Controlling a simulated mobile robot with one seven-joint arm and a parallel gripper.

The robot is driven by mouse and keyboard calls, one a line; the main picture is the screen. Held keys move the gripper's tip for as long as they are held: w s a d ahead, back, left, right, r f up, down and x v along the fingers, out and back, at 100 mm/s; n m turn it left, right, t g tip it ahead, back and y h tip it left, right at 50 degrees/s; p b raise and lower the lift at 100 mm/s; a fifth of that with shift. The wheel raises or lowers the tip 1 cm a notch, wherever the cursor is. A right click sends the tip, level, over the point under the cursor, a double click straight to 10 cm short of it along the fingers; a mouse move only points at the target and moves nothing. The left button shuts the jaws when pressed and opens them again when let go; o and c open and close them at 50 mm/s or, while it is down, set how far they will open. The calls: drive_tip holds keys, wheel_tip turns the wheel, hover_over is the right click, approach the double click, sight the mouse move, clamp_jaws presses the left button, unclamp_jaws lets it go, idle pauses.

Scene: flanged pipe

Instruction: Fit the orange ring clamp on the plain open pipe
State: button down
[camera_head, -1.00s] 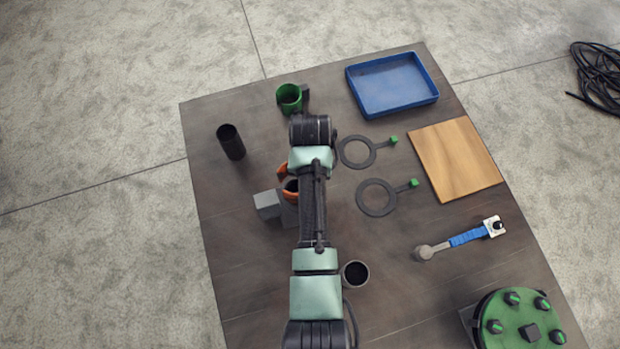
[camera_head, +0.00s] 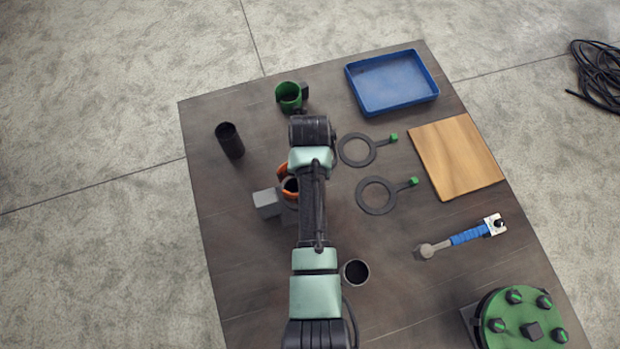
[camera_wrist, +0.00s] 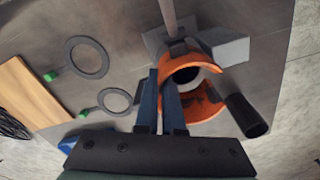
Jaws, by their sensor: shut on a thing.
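The orange ring clamp (camera_head: 281,171) is partly hidden by my arm in the head view. In the wrist view its orange arcs (camera_wrist: 204,109) lie above and below a round dark opening with a pale rim. The opening (camera_head: 291,185) of this upright pipe also shows in the head view. The clamp looks to be around or just over the pipe; I cannot tell how far down it sits. My gripper (camera_wrist: 165,78) is shut on the clamp at its left side in the wrist view. The exact contact is hidden.
A grey block (camera_head: 267,204) stands beside the clamp. A black tube (camera_head: 230,141), a green holder (camera_head: 289,97), another open cylinder (camera_head: 355,272), two flat rings (camera_head: 357,150) (camera_head: 376,196), a wooden board (camera_head: 455,160) and a blue tray (camera_head: 392,82) are around.

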idle(0.4)
drive_tip(key=shift+f+b, duration=1.05)
drive_tip(key=shift+f, duration=0.45)
drive_tip(key=c, duration=1)
unclamp_jaws()
drive_tip(key=shift+o, duration=0.2)
drive_tip(key=shift+s+f, duration=0.1)
